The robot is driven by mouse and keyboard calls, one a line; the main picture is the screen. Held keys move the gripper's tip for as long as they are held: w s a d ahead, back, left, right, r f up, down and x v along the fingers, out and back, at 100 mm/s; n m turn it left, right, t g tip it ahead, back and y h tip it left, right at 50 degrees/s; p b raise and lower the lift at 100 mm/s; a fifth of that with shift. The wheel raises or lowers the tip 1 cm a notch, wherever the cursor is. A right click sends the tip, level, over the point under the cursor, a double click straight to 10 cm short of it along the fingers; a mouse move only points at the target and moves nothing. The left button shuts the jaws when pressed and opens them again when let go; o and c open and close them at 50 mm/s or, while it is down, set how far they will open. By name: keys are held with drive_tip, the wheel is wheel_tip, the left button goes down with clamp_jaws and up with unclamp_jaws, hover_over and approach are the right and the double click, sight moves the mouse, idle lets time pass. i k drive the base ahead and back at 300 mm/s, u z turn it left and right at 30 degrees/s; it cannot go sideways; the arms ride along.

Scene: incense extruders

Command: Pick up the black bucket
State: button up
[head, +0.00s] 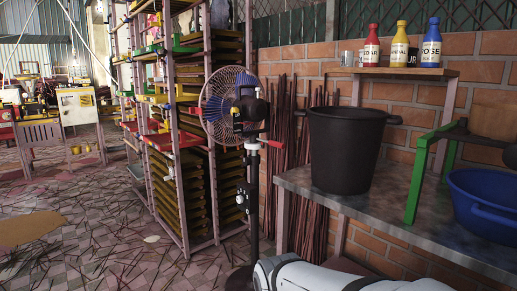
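The black bucket (342,155) stands upright on a grey metal table against the brick wall, right of the middle of the head view. It is wide at the rim and narrows toward its base. A dark lug or handle end sticks out at its right rim. Its inside is mostly hidden. Part of my white arm shows at the bottom edge, below and in front of the table. My gripper is not in view, so its opening cannot be seen. Nothing is seen touching the bucket.
The grey table (430,228) also holds a blue basin (485,203) and a green-legged stand (418,180). A shelf (405,73) with red, yellow and blue bottles is behind the bucket. A standing fan (232,107) and a tray rack (195,165) are left. Sticks litter the floor.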

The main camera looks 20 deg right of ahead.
sight(346, 141)
drive_tip(key=z, duration=3.3)
drive_tip(key=k, duration=1.4)
drive_tip(key=u, duration=1.55)
drive_tip(key=i, duration=0.45)
drive_tip(key=u, duration=0.05)
